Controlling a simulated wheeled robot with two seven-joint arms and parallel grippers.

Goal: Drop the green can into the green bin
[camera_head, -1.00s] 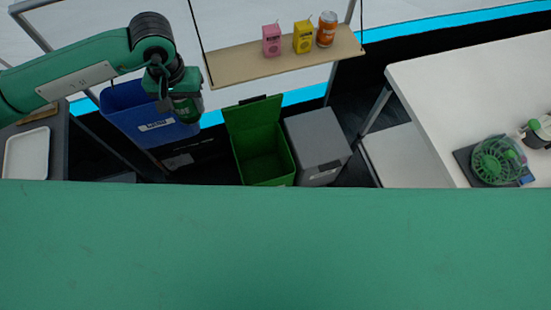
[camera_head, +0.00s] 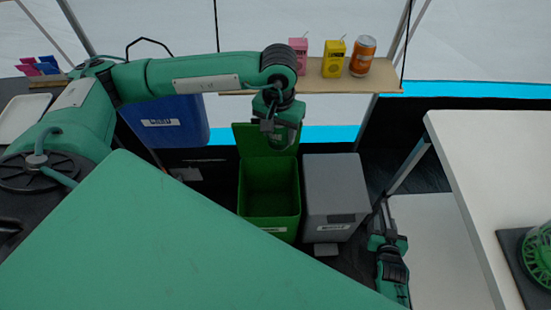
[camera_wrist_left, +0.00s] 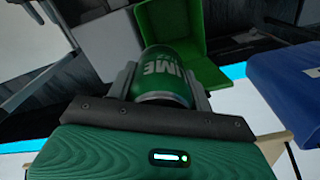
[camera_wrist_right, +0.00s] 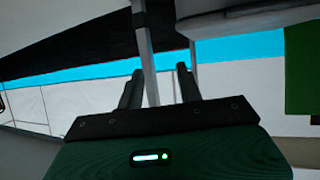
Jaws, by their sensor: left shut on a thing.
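The green can (camera_wrist_left: 162,72) with white lettering is held between the two fingers of my left gripper (camera_wrist_left: 161,82), which is shut on it. In the head view, my left gripper (camera_head: 281,128) is above the rear part of the green bin (camera_head: 270,226), in front of its raised lid; the can is mostly hidden there. The bin stands open and its visible inside looks empty. It also shows beyond the can in the left wrist view (camera_wrist_left: 206,64). My right gripper (camera_wrist_right: 160,88) is open and empty; in the head view it is low at the right (camera_head: 384,216).
A grey bin (camera_head: 335,190) stands right of the green bin, a blue bin (camera_head: 170,122) to its left. A wooden shelf (camera_head: 385,86) behind holds a pink carton (camera_head: 299,55), a yellow carton (camera_head: 334,60) and an orange can (camera_head: 363,56). A white table (camera_head: 480,160) is at the right.

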